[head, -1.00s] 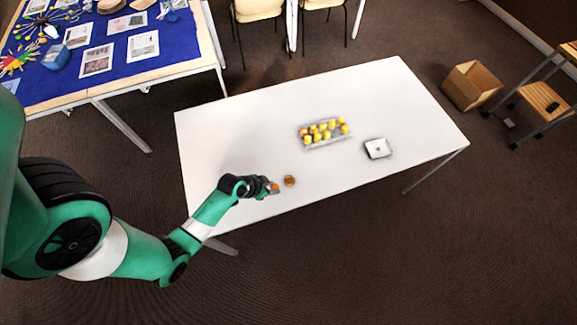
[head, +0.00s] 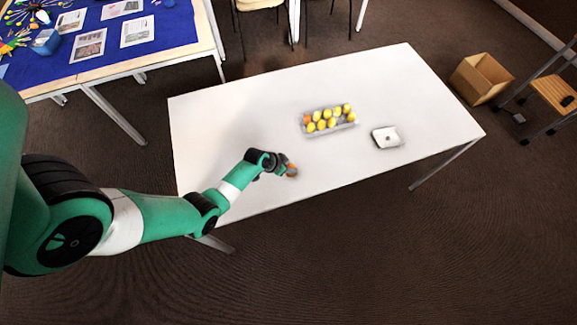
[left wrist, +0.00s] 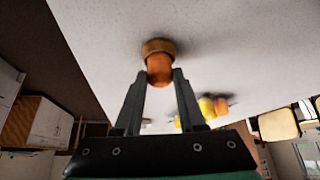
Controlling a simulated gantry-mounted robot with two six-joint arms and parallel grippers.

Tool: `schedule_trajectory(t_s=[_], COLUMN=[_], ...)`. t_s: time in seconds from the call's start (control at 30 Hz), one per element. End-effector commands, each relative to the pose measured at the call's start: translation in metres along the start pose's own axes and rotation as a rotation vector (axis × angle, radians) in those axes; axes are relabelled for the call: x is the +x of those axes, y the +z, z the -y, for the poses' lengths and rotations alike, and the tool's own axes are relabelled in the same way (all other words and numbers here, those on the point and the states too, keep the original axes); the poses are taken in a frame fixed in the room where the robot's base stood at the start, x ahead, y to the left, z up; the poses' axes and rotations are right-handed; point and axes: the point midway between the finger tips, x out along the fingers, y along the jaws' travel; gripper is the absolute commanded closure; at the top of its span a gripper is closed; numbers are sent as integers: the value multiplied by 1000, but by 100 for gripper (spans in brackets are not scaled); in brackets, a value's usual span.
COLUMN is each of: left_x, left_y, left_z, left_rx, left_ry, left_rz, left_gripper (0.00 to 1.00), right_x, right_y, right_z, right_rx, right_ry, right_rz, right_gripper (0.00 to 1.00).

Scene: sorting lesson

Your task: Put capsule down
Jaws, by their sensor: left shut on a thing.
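The orange capsule (left wrist: 159,70) is between the two fingertips of my left gripper (left wrist: 160,85) in the left wrist view. The gripper is shut on it. A small round brown holder (left wrist: 158,46) is on the white table right at the capsule's far end. The capsule overlaps the holder in this view, and I cannot tell whether it rests in it or is just above it. In the head view, my left gripper (head: 284,170) is low over the table's front left part, with the capsule (head: 291,168) at its tip. The gripper mostly hides the holder there.
The white table (head: 230,120) has a grey tray (head: 331,129) of several yellow and orange pieces toward the back middle. A small white dish (head: 387,137) is right of it. The table's left and right parts are clear. A cardboard box (head: 481,78) stands on the floor.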

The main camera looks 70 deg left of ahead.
Motion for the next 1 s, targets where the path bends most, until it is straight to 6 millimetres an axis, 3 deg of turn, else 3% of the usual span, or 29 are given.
schedule_trajectory(t_s=[0.27,0.3,0.43,0.77,0.87,1.0], left_x=[3,1,1,-2,-14,-48], left_y=[2,1,1,-1,-3,-4], left_z=[0,0,0,0,0,0], left_rx=[0,0,0,0,-1,-2], left_ry=[0,0,0,0,-1,-1], left_rz=[0,-1,0,0,-1,0], left_gripper=[81,53,31,31,31,31], right_x=[-3,-1,-1,2,8,24], right_y=[2,1,1,-2,-7,-22], right_z=[0,0,0,0,0,0], right_rx=[0,0,0,0,0,0], right_ry=[0,0,0,0,0,0], right_rz=[0,0,0,0,0,0], right_gripper=[50,50,50,50,50,50])
